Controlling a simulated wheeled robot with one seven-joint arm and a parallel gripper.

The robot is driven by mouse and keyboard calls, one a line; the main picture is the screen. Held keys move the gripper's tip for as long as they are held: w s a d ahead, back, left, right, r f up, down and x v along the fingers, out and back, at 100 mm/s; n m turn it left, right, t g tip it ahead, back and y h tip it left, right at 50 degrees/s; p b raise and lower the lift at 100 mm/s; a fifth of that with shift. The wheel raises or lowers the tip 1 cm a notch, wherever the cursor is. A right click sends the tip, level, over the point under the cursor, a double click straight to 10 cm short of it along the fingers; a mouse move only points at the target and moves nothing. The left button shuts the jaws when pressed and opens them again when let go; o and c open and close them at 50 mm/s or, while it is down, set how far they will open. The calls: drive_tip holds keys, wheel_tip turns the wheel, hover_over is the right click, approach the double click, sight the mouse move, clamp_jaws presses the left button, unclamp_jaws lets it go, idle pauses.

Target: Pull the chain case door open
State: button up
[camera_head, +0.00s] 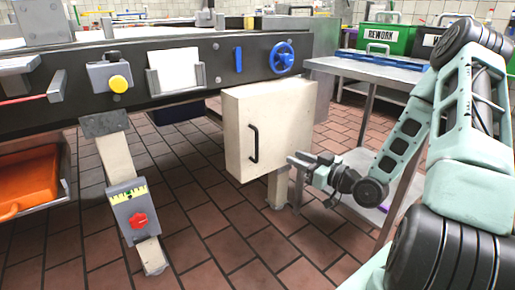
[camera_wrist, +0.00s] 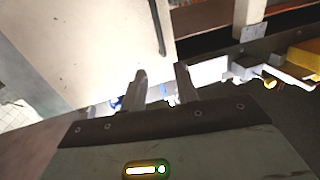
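The chain case is a cream box hanging under the dark conveyor frame in the head view. Its door (camera_head: 236,140) is the flat front face and looks closed, with a black bar handle (camera_head: 254,144) standing upright on it. My gripper (camera_head: 292,158) is just right of the case and apart from the handle. In the wrist view the cream door (camera_wrist: 95,45) fills the upper left, and the dark handle (camera_wrist: 158,28) lies beyond my fingertips. My two fingers (camera_wrist: 160,75) are apart with nothing between them.
A steel table (camera_head: 385,72) with a lower shelf stands right of the case, close to my arm. A blue handwheel (camera_head: 282,58) sits above the case. A support leg with a red knob (camera_head: 138,219) stands left. Tiled floor is clear in front.

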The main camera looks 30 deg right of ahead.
drive_tip(key=b, duration=0.4)
hover_over(257, 159)
drive_tip(key=shift+w+d, duration=0.15)
drive_tip(key=shift+w, duration=0.25)
clamp_jaws()
